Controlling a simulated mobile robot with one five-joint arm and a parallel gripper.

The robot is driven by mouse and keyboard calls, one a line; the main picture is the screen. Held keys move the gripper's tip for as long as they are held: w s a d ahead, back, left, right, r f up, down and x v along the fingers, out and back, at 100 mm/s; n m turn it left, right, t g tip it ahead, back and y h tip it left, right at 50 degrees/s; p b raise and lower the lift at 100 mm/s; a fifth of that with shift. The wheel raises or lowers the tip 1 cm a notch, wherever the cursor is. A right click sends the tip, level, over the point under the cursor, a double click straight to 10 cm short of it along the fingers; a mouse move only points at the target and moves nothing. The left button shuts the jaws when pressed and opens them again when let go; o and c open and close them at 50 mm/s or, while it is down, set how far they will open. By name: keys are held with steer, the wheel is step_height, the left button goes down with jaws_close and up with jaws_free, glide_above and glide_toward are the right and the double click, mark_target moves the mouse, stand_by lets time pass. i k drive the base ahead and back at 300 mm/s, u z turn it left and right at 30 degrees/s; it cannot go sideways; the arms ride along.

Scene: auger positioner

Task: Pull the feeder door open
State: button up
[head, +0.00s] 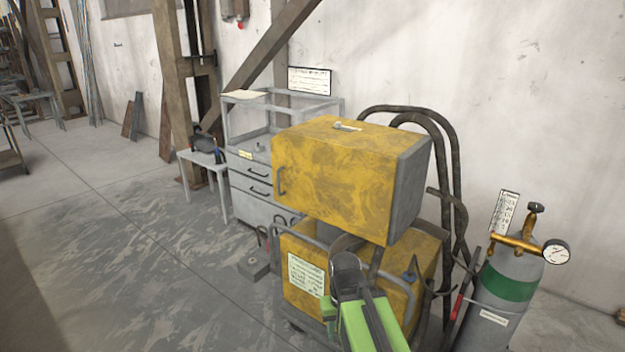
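The yellow feeder box (412,190) sits on top of a larger yellow machine. Its broad yellow door (340,190) faces me and looks closed, flush with the grey end of the box. A small dark handle (280,181) is at the door's left edge. My gripper (347,264), dark at the end of my green arm, is below the box, in front of the lower machine. It is apart from the handle, lower and to the right of it. The view does not show clearly whether its fingers are open.
The lower yellow machine (298,312) bears a paper label and grey rails. A gas cylinder (503,290) with a gauge stands at the right, and thick dark hoses (452,150) loop behind. A grey drawer cabinet (250,182) stands behind left. The floor at left is open.

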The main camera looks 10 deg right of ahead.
mark_target(350, 189)
steer(key=z, duration=0.05)
steer(key=i, duration=0.55)
steer(key=z, duration=5.35)
steer(key=i, duration=0.1)
steer(key=z, duration=3.6)
steer(key=k, duration=0.95)
steer(key=z, duration=0.55)
steer(key=i, duration=1)
steer(key=u, duration=0.1)
